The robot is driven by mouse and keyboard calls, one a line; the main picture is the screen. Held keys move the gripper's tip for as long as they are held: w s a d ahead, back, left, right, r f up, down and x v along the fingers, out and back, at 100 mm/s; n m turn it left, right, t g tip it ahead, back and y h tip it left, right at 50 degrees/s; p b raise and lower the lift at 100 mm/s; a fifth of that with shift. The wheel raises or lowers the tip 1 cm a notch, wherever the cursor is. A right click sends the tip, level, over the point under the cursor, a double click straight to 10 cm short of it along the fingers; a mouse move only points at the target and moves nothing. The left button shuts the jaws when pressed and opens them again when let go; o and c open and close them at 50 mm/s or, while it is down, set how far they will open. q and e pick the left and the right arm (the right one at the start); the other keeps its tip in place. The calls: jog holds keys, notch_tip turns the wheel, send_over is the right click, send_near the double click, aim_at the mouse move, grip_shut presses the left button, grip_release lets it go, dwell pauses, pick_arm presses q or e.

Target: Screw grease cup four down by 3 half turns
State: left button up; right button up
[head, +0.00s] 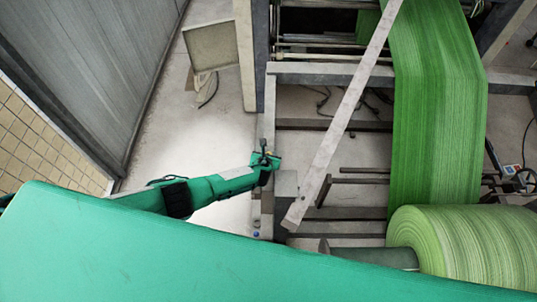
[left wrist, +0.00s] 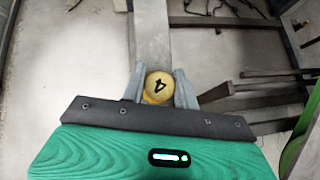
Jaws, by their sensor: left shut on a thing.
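Grease cup four (left wrist: 158,86) is a round, brass-yellow cap with a black 4 on its top, seen from above in the left wrist view. The 4 is turned from upright in that picture. My left gripper (left wrist: 158,90) is shut on the cup, with one grey finger on each side of it. In the head view my left gripper (head: 265,160) is at the machine's left frame rail, and the cup is too small there to make out clearly. The cup's thread and base are hidden. My right gripper is not in view.
A grey machine frame (head: 325,68) carries a wide green woven web (head: 430,90) that runs down to a large roll (head: 465,245). A pale slanted beam (head: 340,125) stands just right of my left gripper. Open concrete floor (head: 200,135) lies to the left.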

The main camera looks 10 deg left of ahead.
pick_arm(q)
jog(key=o, duration=1)
notch_tip(320, 180, up, 9)
jog(key=p, duration=0.3)
jog(key=shift+f, duration=0.1)
notch_tip(320, 180, up, 11)
jog(key=shift+r, duration=0.15)
